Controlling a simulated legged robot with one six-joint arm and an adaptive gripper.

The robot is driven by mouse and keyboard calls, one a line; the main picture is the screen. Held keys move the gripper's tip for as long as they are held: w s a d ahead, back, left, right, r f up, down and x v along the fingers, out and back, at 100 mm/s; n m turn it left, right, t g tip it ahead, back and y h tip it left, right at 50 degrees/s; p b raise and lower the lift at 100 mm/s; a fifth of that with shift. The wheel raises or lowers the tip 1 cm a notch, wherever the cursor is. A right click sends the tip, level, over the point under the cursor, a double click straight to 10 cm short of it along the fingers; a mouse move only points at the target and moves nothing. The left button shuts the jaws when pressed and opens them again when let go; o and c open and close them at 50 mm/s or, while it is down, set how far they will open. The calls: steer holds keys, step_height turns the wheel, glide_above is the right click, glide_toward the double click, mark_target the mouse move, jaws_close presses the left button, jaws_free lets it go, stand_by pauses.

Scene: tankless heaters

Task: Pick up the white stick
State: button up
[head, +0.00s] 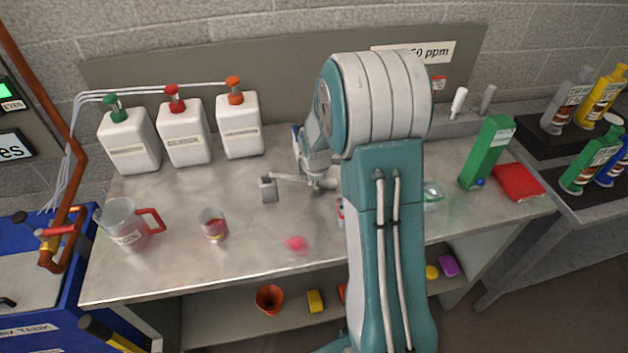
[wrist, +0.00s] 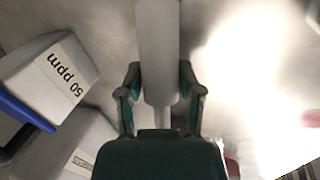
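My gripper (wrist: 160,84) is low over the metal table, partly hidden behind my arm in the head view (head: 318,181). In the wrist view a pale grey-white stick (wrist: 157,40) runs between the two fingers. It is a thick cylinder with a thinner end toward the palm. The fingers flank it closely; I cannot tell whether they press on it. In the head view a thin pale rod (head: 288,178) runs from the gripper area to a small grey cup-like block (head: 267,190). I cannot tell whether this rod is the same stick.
Three white pump bottles (head: 185,132) stand at the back left. A measuring jug (head: 125,226) and a small beaker (head: 213,223) are at the front left. A green carton (head: 487,153) and a red block (head: 517,182) are at the right. A "50 ppm" container (wrist: 55,75) is close left in the wrist view.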

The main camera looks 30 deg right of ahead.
jaws_close()
